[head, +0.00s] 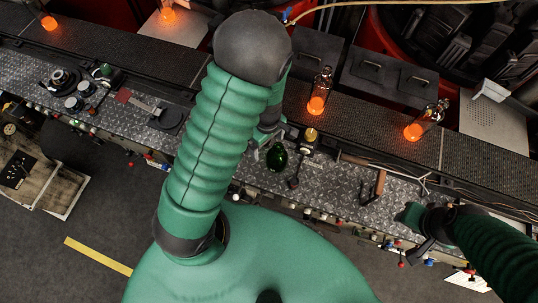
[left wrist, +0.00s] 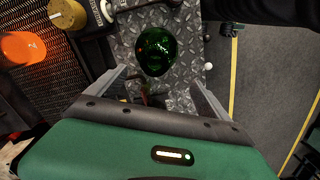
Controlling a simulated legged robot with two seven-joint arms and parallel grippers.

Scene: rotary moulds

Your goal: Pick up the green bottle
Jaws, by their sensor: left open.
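The green bottle (head: 277,156) is dark and glossy. It is on the metal tread-plate ledge, just right of my left forearm in the head view. In the left wrist view the bottle (left wrist: 155,50) shows as a rounded shape ahead of the jaws. My left gripper (left wrist: 158,78) is open and empty, with its two fingers spread on either side below the bottle. In the head view my left gripper (head: 264,136) is partly hidden by my arm, close to the bottle. My right gripper (head: 420,218) is over the ledge at the right, away from the bottle; its jaws are unclear.
Glowing orange bottles (head: 317,100) stand on the dark belt (head: 350,120) behind the ledge; another (head: 420,125) is further right. A hammer-like tool (head: 379,186) lies further right.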

